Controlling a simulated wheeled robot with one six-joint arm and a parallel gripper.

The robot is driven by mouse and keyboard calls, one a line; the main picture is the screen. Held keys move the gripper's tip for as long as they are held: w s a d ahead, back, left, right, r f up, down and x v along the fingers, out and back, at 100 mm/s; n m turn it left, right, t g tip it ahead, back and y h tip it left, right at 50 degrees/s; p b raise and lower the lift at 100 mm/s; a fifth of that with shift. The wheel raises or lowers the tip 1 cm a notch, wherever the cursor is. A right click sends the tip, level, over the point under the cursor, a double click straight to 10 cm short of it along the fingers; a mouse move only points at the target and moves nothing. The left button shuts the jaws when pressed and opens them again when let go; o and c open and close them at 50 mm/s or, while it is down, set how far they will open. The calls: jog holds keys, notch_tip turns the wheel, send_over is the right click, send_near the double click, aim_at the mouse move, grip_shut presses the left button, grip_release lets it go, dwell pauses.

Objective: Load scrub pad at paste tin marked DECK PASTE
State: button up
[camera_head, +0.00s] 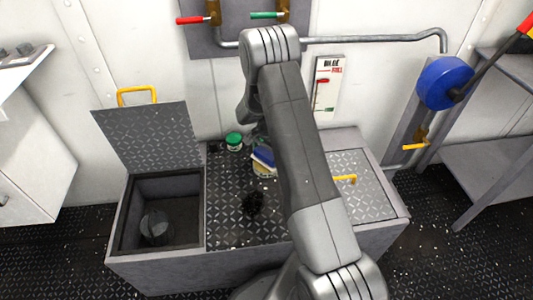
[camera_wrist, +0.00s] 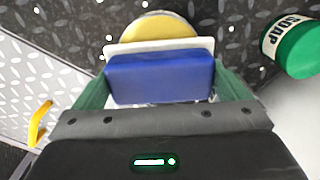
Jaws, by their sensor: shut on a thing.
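My gripper (camera_wrist: 160,85) is shut on the scrub pad (camera_wrist: 160,77), with a green finger on each side. The pad has a blue block and a white layer; it also shows in the head view (camera_head: 263,156), partly behind my arm. A round yellow thing (camera_wrist: 158,27), likely the paste in the paste tin, shows just beyond the pad's white layer. Whether the pad touches it I cannot tell. No DECK PASTE label is legible. A green tin (camera_wrist: 297,50) marked SOAP stands to the right; it also shows in the head view (camera_head: 234,140).
The bench top (camera_head: 228,212) is diamond plate, with a dark bristly thing (camera_head: 253,204) on it. An open bin (camera_head: 165,190) at left has its lid (camera_head: 150,135) raised. A yellow handle (camera_head: 346,179) sits on the right-hand lid. Pipes and valve levers line the wall.

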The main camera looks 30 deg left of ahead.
aim_at(267, 152)
jog(key=shift+f+b, duration=0.5)
dwell(1.8)
jog(key=shift+r+p, duration=1.9)
jog(key=shift+r, duration=1.65)
jog(key=shift+w, duration=0.1)
